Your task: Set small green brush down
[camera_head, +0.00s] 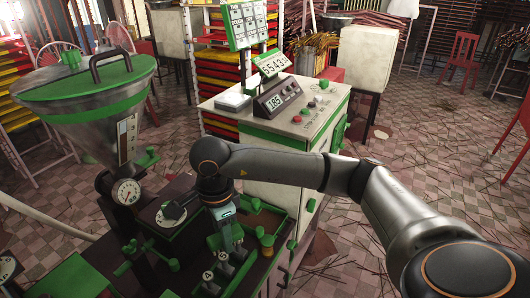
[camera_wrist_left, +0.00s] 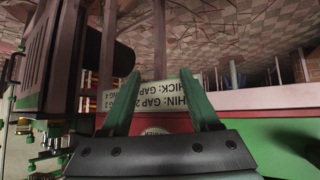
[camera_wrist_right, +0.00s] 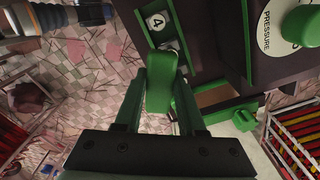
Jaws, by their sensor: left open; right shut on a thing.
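My right gripper (camera_head: 228,238) points down over the green-trimmed tray area of the dark machine. In the right wrist view the fingers of the right gripper (camera_wrist_right: 161,100) are shut on the small green brush (camera_wrist_right: 161,82), whose rounded green body shows between them. Its lower end and bristles cannot be made out, and whether it touches a surface is unclear. My left gripper (camera_wrist_left: 161,108) is open and empty in the left wrist view, in front of a lettered pale panel (camera_wrist_left: 150,100). It is not in the head view.
A metal hopper (camera_head: 85,95) with a green rim and a gauge (camera_head: 126,191) stand at left. A control cabinet (camera_head: 295,120) stands behind the right arm. Numbered knobs (camera_head: 222,257) and an amber-and-green piece (camera_head: 266,242) are close to the right gripper. A white pressure dial (camera_wrist_right: 284,28) is nearby.

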